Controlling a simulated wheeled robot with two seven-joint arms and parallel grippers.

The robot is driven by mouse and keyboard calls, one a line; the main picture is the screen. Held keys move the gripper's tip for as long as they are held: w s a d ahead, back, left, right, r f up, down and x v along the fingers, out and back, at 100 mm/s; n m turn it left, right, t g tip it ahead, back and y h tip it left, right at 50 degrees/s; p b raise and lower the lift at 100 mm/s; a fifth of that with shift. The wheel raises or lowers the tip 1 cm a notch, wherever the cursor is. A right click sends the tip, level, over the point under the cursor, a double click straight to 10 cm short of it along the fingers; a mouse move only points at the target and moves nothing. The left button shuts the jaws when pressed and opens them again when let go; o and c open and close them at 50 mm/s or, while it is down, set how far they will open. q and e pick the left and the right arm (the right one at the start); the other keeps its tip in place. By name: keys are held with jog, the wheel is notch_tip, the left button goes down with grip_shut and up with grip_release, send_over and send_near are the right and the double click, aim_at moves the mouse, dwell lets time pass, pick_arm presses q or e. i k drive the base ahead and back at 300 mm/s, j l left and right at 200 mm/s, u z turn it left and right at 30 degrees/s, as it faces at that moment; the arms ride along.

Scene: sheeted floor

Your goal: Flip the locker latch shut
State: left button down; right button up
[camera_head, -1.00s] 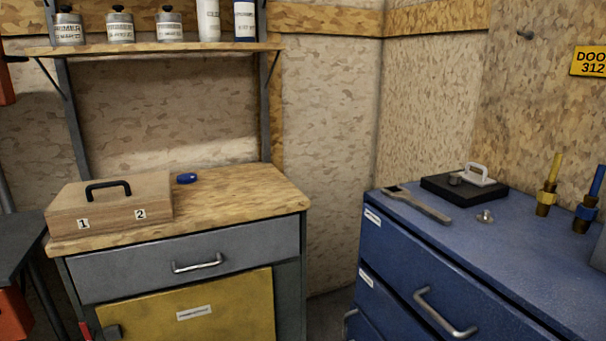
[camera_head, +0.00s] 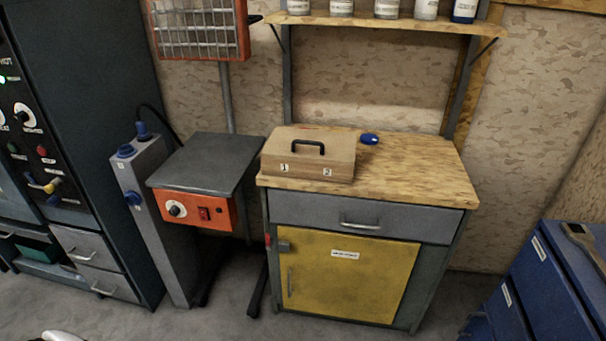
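The locker is the yellow door (camera_head: 352,283) in the lower part of the workbench cabinet, and it looks closed in its frame. A small dark grey latch block (camera_head: 284,246) sits at the door's upper left corner. A red piece (camera_head: 267,240) shows just left of it on the frame; it looks like the latch's handle, too small to read its exact position. A vertical handle (camera_head: 290,282) is on the door's left side. Neither gripper shows; only a bit of a white rounded part is at the bottom left edge.
A wooden box (camera_head: 311,160) and a blue object (camera_head: 369,139) lie on the bench top (camera_head: 425,175). An orange-fronted stand (camera_head: 196,205) is left of the bench, beside a grey column unit (camera_head: 150,220). Blue drawers (camera_head: 545,285) are at right. The grey floor before the locker is clear.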

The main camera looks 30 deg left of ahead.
aim_at(269, 241)
jog(key=u, duration=1.25)
